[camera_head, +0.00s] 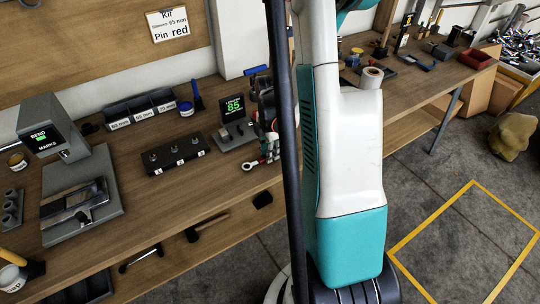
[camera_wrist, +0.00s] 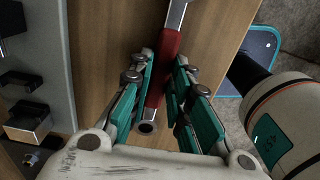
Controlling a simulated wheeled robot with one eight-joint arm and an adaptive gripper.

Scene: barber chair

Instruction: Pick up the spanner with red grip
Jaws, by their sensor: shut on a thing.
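The spanner with the red grip (camera_wrist: 170,58) lies between the two teal-padded fingers of my gripper (camera_wrist: 164,62) in the wrist view, with the fingers shut on it. Its silver shank runs out at the top of that view, and a round metal end with a dark hole shows near the gripper's palm. Wood lies behind it; I cannot tell whether the spanner touches it. In the head view, my arm hides most of the gripper. A silver ring end (camera_head: 250,166) shows beside it over the bench's front edge.
A lower shelf holds tools.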

